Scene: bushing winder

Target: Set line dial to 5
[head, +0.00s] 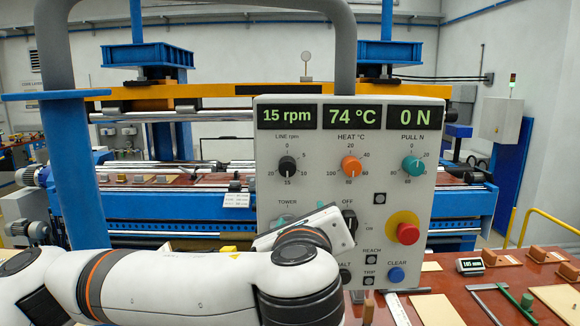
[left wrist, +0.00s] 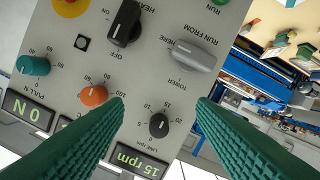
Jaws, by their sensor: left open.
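The line dial (head: 287,166) is a black knob at the upper left of the grey control panel (head: 345,125). Its white mark points down to about 15, and the display above it (head: 286,116) reads 15 rpm. In the left wrist view the panel appears turned over, and the line dial (left wrist: 158,125) lies between the two green ribbed fingers. My left gripper (left wrist: 159,103) is open, with nothing between its fingers touching the dial that I can see. My right gripper is not in view.
The orange heat dial (head: 351,166) and teal pull dial (head: 413,166) sit right of the line dial. A red emergency button (head: 408,233), blue clear button (head: 396,274) and black selector (head: 349,221) are lower. The tower selector (left wrist: 193,55) shows near the fingers.

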